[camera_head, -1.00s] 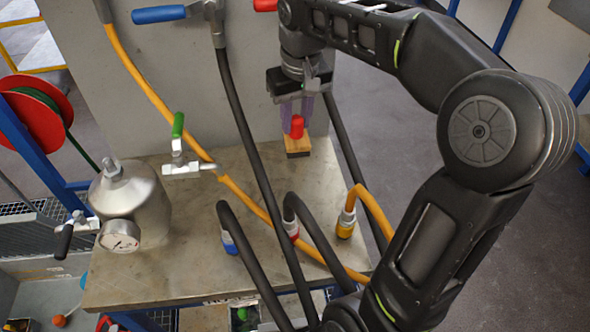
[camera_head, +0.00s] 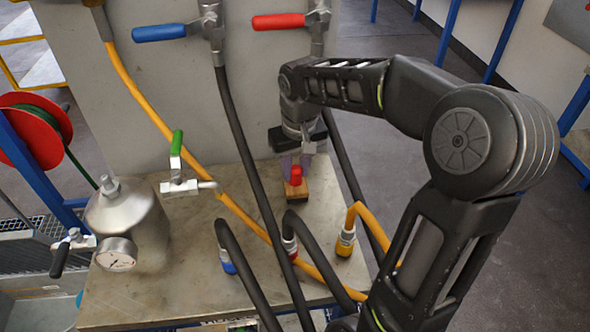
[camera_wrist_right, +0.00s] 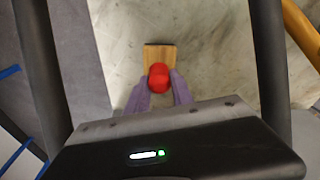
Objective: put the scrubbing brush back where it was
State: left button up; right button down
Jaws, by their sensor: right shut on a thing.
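The scrubbing brush (camera_head: 292,193) is a small wooden block with a red knob on top. It is at the back right of the metal worktop (camera_head: 190,235), just behind the hose ends. My right gripper (camera_head: 293,169) has its purple fingers closed on the red knob. In the right wrist view the knob (camera_wrist_right: 158,77) sits between the two fingertips (camera_wrist_right: 159,88), with the wooden block beyond it. I cannot tell whether the block touches the worktop. My left gripper is not in view.
A black hose (camera_head: 240,140) and an orange hose (camera_head: 135,90) cross the worktop left of the brush. Short hose ends with blue, red and yellow (camera_head: 345,243) collars stand in front. A metal vessel with a gauge (camera_head: 115,254) stands at left. A green-handled valve (camera_head: 177,150) is behind.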

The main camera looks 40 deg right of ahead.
jog(key=shift+f, duration=0.25)
jog(key=shift+f, duration=0.2)
jog(key=c, duration=1.1)
grip_release()
jog(key=shift+r, duration=0.2)
notch_tip(320, 180, up, 12)
jog(key=s, duration=0.1)
jog(key=shift+s+a+p, duration=0.15)
jog(key=shift+s+p, duration=0.1)
jog(key=shift+p, duration=0.2)
